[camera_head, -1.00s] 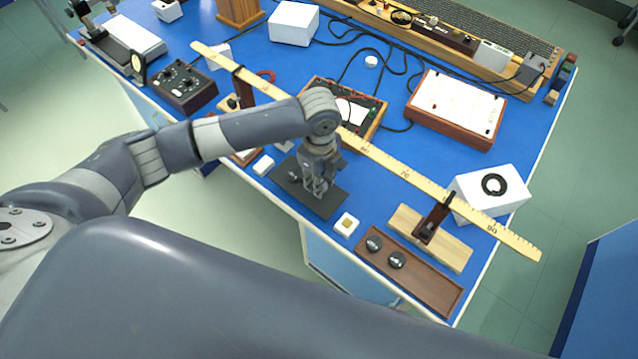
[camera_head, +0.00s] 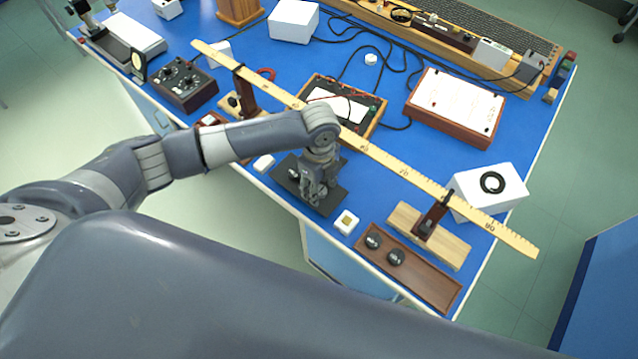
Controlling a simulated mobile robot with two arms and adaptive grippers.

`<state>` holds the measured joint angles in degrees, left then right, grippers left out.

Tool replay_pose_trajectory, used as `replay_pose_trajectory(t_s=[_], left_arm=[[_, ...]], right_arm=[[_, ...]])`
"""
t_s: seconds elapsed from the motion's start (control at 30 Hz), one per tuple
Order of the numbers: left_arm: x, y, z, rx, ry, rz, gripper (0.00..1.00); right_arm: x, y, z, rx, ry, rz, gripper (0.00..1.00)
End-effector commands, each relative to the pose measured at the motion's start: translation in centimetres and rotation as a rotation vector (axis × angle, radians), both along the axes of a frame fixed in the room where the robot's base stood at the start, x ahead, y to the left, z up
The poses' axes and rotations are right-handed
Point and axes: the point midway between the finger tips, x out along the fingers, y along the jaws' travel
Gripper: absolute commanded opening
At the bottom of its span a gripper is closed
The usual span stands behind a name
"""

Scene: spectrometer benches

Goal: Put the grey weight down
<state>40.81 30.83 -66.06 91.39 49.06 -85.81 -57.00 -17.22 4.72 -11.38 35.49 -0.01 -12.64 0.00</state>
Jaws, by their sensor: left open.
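My left gripper (camera_head: 314,194) is open and points down over a dark grey mat (camera_head: 332,205) near the bench's front edge. A small grey piece (camera_head: 294,174) shows on the mat just left of the fingers; it may be the grey weight, but it is too small and partly covered to be sure. Two dark round weights (camera_head: 373,241) (camera_head: 396,257) sit in the brown wooden tray (camera_head: 436,288) to the right, apart from the gripper. The gripper hides part of the mat, so I cannot tell what lies between the fingers. My right gripper is out of view.
A long wooden ruler (camera_head: 400,175) runs diagonally on wooden stands, just behind the gripper. Open blue bench top (camera_head: 400,150) lies behind the ruler.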

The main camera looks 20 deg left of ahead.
Motion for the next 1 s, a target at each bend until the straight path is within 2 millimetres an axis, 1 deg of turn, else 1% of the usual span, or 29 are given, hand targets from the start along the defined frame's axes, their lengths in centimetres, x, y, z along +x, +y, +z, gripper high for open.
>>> replay_pose_trajectory(t_s=[0.17, 0.27, 0.5, 0.63, 0.7, 0.8, 1.0], left_arm=[[0.1, -0.1, 1.4, -0.002, -0.003, -0.001, 0.47], [0.2, 0.0, 3.2, -0.002, -0.005, -0.001, 0.47], [0.2, -0.1, 8.5, -0.003, -0.004, -0.001, 0.47], [0.1, -0.1, 10.6, -0.001, -0.003, 0.0, 0.47], [0.1, -0.1, 11.4, -0.002, -0.002, 0.001, 0.47], [0.0, 0.0, 12.0, 0.0, 0.0, 0.0, 0.47], [0.0, 0.0, 12.3, 0.0, 0.0, 0.0, 0.47]], right_arm=[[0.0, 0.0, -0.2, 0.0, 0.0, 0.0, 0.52], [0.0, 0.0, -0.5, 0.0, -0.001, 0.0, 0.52], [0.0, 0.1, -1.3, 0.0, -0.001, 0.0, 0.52], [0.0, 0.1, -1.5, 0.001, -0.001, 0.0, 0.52], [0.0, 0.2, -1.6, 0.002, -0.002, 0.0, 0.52], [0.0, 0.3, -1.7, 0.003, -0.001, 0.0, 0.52], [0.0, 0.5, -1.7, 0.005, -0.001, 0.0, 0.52]])
